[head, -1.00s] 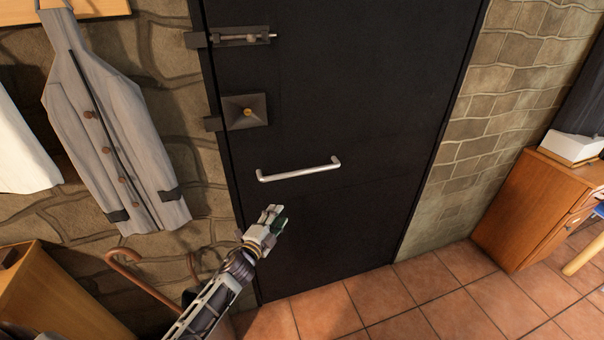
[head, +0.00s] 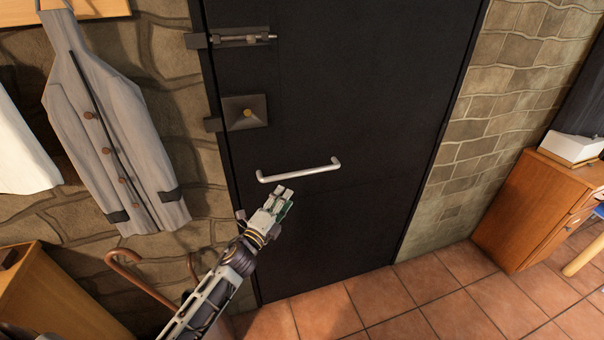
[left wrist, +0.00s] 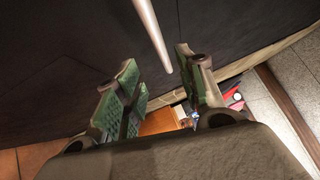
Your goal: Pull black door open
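The black door (head: 340,110) stands closed in the stone wall. A straight silver bar handle (head: 299,173) is fixed across it, and a sliding bolt (head: 243,40) and a square lock plate (head: 246,112) sit near its left edge. My left gripper (head: 284,192) is just below the handle in the head view. In the left wrist view its green-padded fingers (left wrist: 158,88) are apart, and the silver handle (left wrist: 153,32) reaches down toward the gap between them. The gripper does not grip the handle. My right gripper is in neither view.
A grey coat (head: 112,130) hangs on the wall left of the door, with a cane (head: 130,264) below it. A wooden cabinet (head: 535,205) stands at the right. The tiled floor (head: 390,300) before the door is clear.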

